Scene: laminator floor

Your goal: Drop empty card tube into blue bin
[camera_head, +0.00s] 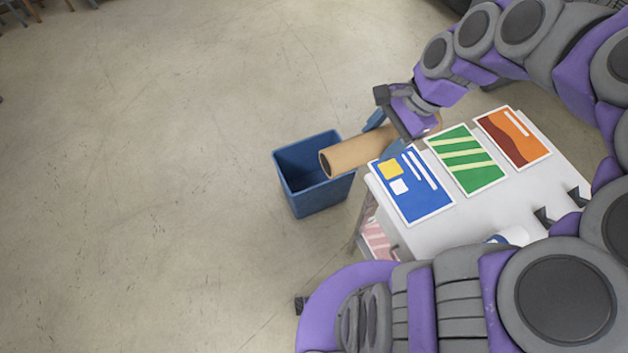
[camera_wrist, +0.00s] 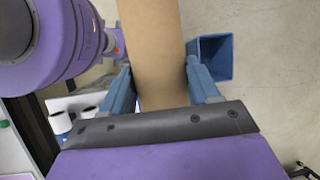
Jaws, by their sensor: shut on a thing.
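The brown card tube (camera_head: 358,152) is held crosswise by my gripper (camera_head: 386,134), above the far left corner of the white table. Its open left end reaches over the right part of the blue bin (camera_head: 318,197). The bin stands on the floor beside the table and its visible inside is dark and looks empty. In the wrist view the tube (camera_wrist: 153,55) lies between the two blue fingers of my gripper (camera_wrist: 160,88), which are shut on it. The bin (camera_wrist: 222,58) shows there just right of the tube, partly hidden by a finger.
The white table (camera_head: 465,222) carries a blue card (camera_head: 420,198), a green card (camera_head: 466,172) and an orange card (camera_head: 512,138). A white roll (camera_head: 514,236) lies near its front, partly hidden by my body. The floor left of the bin is clear.

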